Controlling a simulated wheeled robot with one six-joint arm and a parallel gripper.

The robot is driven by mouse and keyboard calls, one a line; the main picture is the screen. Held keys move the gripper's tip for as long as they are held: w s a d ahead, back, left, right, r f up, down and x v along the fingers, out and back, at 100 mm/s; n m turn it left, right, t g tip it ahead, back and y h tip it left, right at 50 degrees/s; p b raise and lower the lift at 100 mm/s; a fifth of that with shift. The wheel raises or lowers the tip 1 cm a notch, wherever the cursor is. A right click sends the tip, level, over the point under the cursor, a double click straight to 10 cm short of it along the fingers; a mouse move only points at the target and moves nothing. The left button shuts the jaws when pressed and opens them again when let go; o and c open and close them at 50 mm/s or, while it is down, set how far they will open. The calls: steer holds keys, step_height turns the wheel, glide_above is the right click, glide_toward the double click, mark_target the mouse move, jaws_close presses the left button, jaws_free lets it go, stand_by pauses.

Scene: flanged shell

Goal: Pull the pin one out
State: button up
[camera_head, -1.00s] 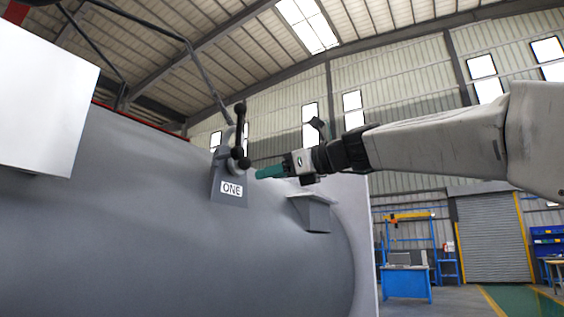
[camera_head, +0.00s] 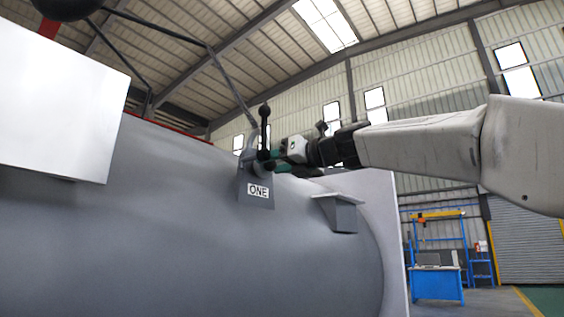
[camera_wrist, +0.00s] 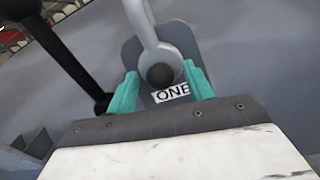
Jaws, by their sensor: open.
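The bracket labelled ONE (camera_head: 257,191) stands on the big grey shell. In the wrist view its plate (camera_wrist: 188,38) carries a light grey curved piece and a dark round knob (camera_wrist: 160,75), apparently the end of pin one. A black bar with ball ends (camera_head: 264,128) stands upright at the bracket; in the wrist view it crosses the left side (camera_wrist: 68,62). My gripper (camera_head: 277,160) is at the bracket. Its teal fingers are open in the wrist view (camera_wrist: 160,88), one on each side of the knob. I cannot tell whether they touch it.
A second, unlabelled bracket (camera_head: 340,214) sticks out of the shell (camera_head: 200,260) to the right. A white box (camera_head: 60,95) is at the upper left. A blue workbench (camera_head: 437,284) stands far off on the hall floor.

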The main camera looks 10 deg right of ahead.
steer(key=shift+c, duration=0.3)
jaws_close()
steer(key=v, duration=1)
steer(key=shift+s+d, duration=0.25)
steer(key=shift+d, duration=0.05)
stand_by(0.9)
steer(key=shift+r, duration=0.1)
